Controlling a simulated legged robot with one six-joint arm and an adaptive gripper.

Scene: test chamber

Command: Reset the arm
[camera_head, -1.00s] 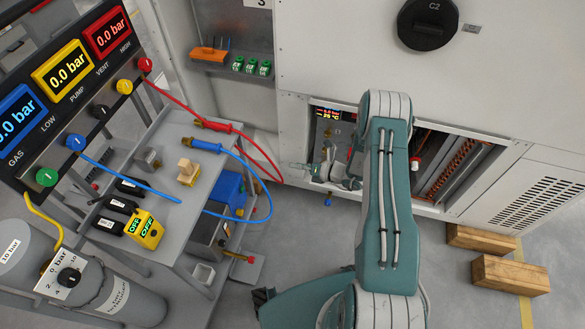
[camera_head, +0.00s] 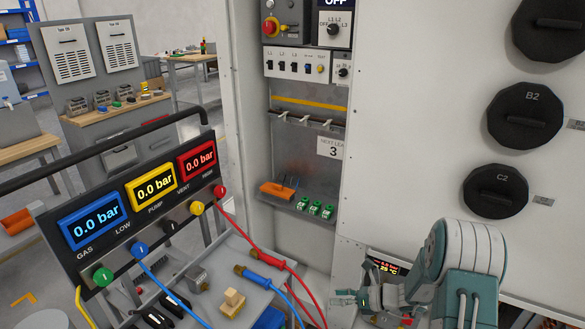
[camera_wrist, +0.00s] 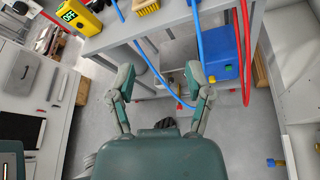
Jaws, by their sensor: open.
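My gripper (camera_wrist: 161,82) is open and empty in the wrist view, its two fingers spread apart over the grey floor beside a grey cart. In the head view my gripper (camera_head: 366,296) shows at the lower middle, in front of the white cabinet's lower opening. My teal arm rises at the lower right and hides part of that opening. Nothing is between the fingers.
A gauge panel (camera_head: 146,197) with three displays reading 0.0 bar stands at left. Blue (camera_head: 175,294) and red (camera_head: 296,268) hoses cross the cart top. The white cabinet (camera_head: 420,110) with round black covers fills the right. A blue box (camera_wrist: 222,58) is near the right finger.

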